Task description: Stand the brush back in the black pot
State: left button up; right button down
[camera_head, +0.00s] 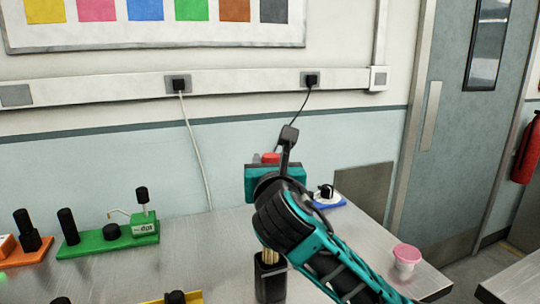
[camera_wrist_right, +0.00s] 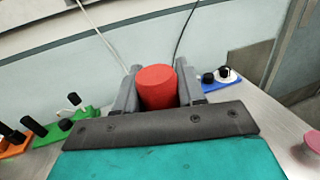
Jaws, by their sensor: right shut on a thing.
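My right gripper (camera_head: 274,160) is shut on a red cylindrical thing (camera_head: 270,158), which looks like the end of the brush. In the right wrist view the red cylinder (camera_wrist_right: 157,88) sits between the two grey fingers (camera_wrist_right: 158,92). In the head view a gold-coloured part (camera_head: 267,257) shows below my wrist, at the mouth of the black pot (camera_head: 270,282). My arm hides the stretch between red and gold, and I cannot tell how deep the gold part sits in the pot. My left gripper is not in view.
A green module (camera_head: 95,245) and an orange module (camera_head: 28,253) with black knobs stand at the left. A yellow module (camera_head: 190,297) is at the front edge. A blue module (camera_head: 330,203) lies behind my right arm. A pink-lidded cup (camera_head: 405,258) stands at the right.

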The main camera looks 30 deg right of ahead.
jog(key=shift+f+b, duration=1.45)
jog(key=shift+f, duration=2.4)
jog(key=c, duration=0.6)
grip_release()
jog(key=shift+f, duration=0.1)
jog(key=shift+s, duration=0.1)
